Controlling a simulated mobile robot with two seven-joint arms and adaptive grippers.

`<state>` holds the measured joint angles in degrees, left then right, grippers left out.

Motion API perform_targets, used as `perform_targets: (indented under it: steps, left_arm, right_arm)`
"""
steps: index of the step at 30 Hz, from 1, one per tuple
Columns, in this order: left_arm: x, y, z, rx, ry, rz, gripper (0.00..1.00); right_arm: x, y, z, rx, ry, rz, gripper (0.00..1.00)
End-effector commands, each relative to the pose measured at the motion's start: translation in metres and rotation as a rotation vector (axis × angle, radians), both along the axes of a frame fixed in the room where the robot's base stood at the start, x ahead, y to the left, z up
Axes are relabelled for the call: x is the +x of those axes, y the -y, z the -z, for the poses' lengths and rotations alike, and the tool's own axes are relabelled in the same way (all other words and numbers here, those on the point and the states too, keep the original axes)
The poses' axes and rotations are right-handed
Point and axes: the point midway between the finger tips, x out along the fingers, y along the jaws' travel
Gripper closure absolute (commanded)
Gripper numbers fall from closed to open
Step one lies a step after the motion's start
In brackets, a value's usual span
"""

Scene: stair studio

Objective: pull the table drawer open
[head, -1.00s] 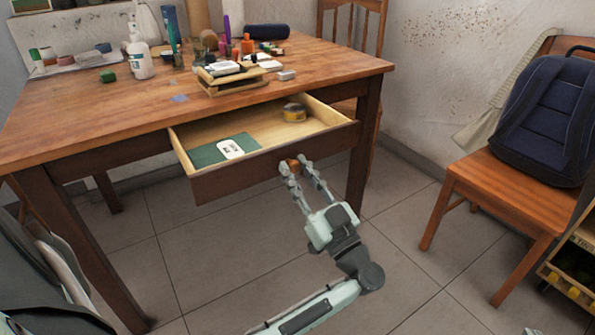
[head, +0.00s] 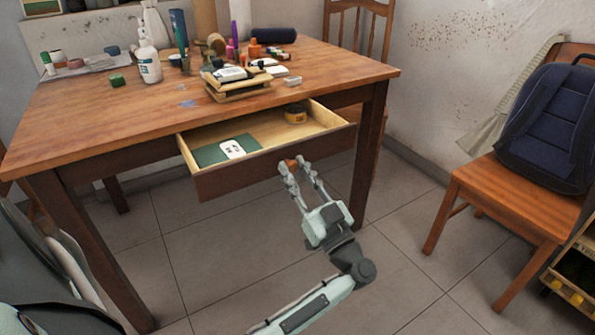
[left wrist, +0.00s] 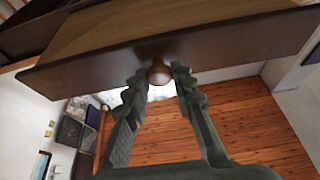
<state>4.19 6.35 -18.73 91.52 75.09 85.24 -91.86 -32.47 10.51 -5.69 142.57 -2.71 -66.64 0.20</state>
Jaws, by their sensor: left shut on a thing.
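The table drawer (head: 240,176) stands partly open at the front of the wooden table (head: 130,103). A round orange-brown knob (head: 291,163) sits on the drawer front. My left gripper (head: 294,168) is shut on the knob, coming from the front and below. In the left wrist view the knob (left wrist: 159,73) sits between the two fingertips, below the dark drawer front (left wrist: 220,50). My right gripper is not in view.
Bottles, paints and a small wooden stand (head: 237,90) crowd the tabletop's back half. A chair (head: 515,190) with a dark blue backpack (head: 548,130) stands at the right, near a shelf unit (head: 570,290). The tiled floor (head: 220,260) before the drawer is clear.

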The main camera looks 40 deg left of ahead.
Motion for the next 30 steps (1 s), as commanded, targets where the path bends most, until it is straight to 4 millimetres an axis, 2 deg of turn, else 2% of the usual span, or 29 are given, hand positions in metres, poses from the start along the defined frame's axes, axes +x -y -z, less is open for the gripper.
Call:
perform_targets:
  steps: [4, 5, 9, 10, 20, 23, 30]
  left_arm:
    - [0.000, 0.000, 0.000, -0.001, 0.002, 0.001, 1.00]
    - [0.000, 0.000, 0.000, -0.001, 0.002, 0.001, 0.74]
    - [0.000, 0.000, 0.000, 0.000, 0.001, 0.000, 0.57]
    - [0.000, 0.000, 0.000, 0.000, 0.001, 0.000, 0.55]
    - [0.000, 0.000, -0.003, -0.002, 0.001, 0.001, 0.55]
    - [0.000, 0.000, -0.014, -0.003, 0.004, 0.001, 0.55]
    - [0.000, 0.000, -0.060, -0.004, 0.005, 0.000, 0.55]
  right_arm:
    - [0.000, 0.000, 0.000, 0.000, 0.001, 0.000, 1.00]
    - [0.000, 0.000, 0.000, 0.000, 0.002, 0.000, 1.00]
    - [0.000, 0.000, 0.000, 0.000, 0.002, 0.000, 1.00]
    - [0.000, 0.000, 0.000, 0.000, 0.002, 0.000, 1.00]
    - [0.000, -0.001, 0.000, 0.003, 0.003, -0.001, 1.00]
    - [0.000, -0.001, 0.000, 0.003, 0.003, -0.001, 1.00]
    - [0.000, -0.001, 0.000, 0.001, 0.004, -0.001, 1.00]
